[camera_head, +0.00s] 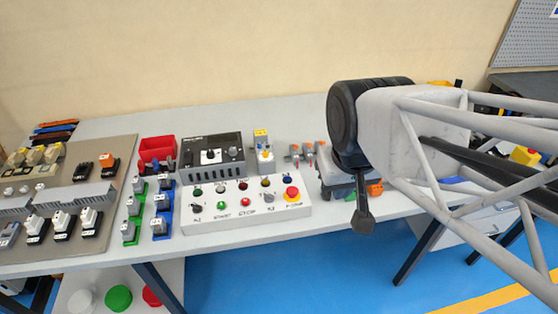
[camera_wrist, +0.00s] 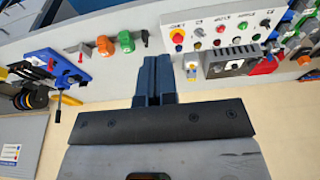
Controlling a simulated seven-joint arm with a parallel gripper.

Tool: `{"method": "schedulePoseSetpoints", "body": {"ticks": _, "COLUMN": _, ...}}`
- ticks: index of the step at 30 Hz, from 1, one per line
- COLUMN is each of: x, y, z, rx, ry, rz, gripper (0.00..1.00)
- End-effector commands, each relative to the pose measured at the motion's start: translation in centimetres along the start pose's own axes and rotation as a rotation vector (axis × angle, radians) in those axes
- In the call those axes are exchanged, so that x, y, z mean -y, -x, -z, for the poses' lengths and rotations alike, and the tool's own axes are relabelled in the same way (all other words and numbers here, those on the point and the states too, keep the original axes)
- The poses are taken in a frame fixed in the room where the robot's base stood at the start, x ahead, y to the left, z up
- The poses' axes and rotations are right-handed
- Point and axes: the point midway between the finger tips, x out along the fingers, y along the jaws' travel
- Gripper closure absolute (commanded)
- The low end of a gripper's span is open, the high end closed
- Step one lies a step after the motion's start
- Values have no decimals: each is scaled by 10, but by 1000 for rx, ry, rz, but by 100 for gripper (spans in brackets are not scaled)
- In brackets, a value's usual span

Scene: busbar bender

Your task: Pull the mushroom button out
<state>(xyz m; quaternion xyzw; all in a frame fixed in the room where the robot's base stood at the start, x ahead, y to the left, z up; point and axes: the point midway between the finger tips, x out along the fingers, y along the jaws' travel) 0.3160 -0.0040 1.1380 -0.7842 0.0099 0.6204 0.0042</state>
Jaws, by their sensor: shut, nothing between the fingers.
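The mushroom button (camera_head: 292,192) is a red cap on a yellow base at the right end of the white control panel (camera_head: 215,220). In the wrist view the red button (camera_wrist: 178,37) is at the left end of the panel (camera_wrist: 205,12), which appears upside down. My gripper (camera_wrist: 156,60) is shut and empty. In the wrist view its dark fingers lie just left of the button, apart from it. In the head view my gripper (camera_head: 363,215) hangs below my wrist, right of the panel. The button is fully visible; whether it is pressed in cannot be told.
A black-and-grey control box (camera_head: 212,155) stands behind the panel. A red bin (camera_head: 157,150) and several small blocks are to its left. The table's front edge is close to the panel.

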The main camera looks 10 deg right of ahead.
Motion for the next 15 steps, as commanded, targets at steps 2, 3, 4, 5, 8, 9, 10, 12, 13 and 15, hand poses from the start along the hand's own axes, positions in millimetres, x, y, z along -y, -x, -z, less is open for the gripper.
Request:
{"method": "schedulePoseSetpoints", "body": {"ticks": 2, "x": 0, "y": 0, "z": 0, "rx": 0, "ry": 0, "rz": 0, "gripper": 100}}
{"method": "schedulePoseSetpoints", "body": {"ticks": 3, "x": 0, "y": 0, "z": 0, "rx": 0, "ry": 0, "rz": 0, "gripper": 100}}
{"method": "schedulePoseSetpoints", "body": {"ticks": 4, "x": 0, "y": 0, "z": 0, "rx": 0, "ry": 0, "rz": 0, "gripper": 100}}
{"method": "schedulePoseSetpoints", "body": {"ticks": 5, "x": 0, "y": 0, "z": 0, "rx": 0, "ry": 0, "rz": 0, "gripper": 100}}
{"method": "schedulePoseSetpoints", "body": {"ticks": 8, "x": 0, "y": 0, "z": 0, "rx": 0, "ry": 0, "rz": 0, "gripper": 100}}
{"method": "schedulePoseSetpoints", "body": {"ticks": 9, "x": 0, "y": 0, "z": 0, "rx": 0, "ry": 0, "rz": 0, "gripper": 100}}
{"method": "schedulePoseSetpoints", "body": {"ticks": 10, "x": 0, "y": 0, "z": 0, "rx": 0, "ry": 0, "rz": 0, "gripper": 100}}
{"method": "schedulePoseSetpoints", "body": {"ticks": 12, "x": 0, "y": 0, "z": 0, "rx": 0, "ry": 0, "rz": 0, "gripper": 97}}
{"method": "schedulePoseSetpoints", "body": {"ticks": 13, "x": 0, "y": 0, "z": 0, "rx": 0, "ry": 0, "rz": 0, "gripper": 92}}
{"method": "schedulePoseSetpoints", "body": {"ticks": 15, "x": 0, "y": 0, "z": 1, "rx": 1, "ry": 1, "rz": 0, "gripper": 82}}
